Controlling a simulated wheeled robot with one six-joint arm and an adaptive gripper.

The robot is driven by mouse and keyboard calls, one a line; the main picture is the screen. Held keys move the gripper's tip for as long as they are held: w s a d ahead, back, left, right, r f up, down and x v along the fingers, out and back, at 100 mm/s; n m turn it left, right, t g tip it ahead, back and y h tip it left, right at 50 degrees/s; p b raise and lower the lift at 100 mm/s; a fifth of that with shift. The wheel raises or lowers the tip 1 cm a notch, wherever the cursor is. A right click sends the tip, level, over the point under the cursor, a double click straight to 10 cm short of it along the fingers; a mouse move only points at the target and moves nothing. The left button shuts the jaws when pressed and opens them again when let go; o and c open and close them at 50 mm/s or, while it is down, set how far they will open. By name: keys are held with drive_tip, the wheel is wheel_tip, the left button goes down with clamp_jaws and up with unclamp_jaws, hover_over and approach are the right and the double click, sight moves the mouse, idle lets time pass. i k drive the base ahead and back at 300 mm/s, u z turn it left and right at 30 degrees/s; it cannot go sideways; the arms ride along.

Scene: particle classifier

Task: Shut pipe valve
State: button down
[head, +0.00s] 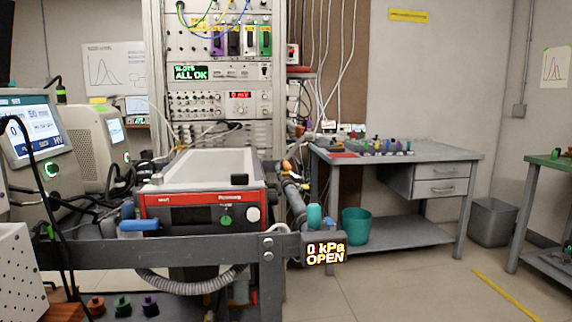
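A dark pipe (291,192) runs down the right end of a grey cart or bench, beside a red-fronted instrument. An orange piece (287,166) sits at its upper end. A teal rounded piece (314,216) stands near its lower end; I cannot tell whether it is the valve's handle. A small display (326,254) below reads "0 kPa OPEN". A blue bar-shaped piece (139,225) lies at the left front of the instrument. My gripper is not in view.
The red-fronted instrument (205,198) stands behind a grey front rail (190,252). Monitors (36,128) crowd the left. A tall equipment rack (218,45) stands behind. A workbench (400,152), teal bin (355,226) and grey bin (493,222) stand right. The floor at front right is clear.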

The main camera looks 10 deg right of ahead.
sight(287, 167)
drive_tip(key=k, duration=0.6)
drive_tip(key=z, duration=0.85)
drive_tip(key=i, duration=1.1)
drive_tip(key=z, duration=0.35)
drive_tip(key=i, duration=0.85)
drive_tip(key=u, duration=0.85)
drive_tip(key=i, duration=0.55)
drive_tip(key=u, duration=0.5)
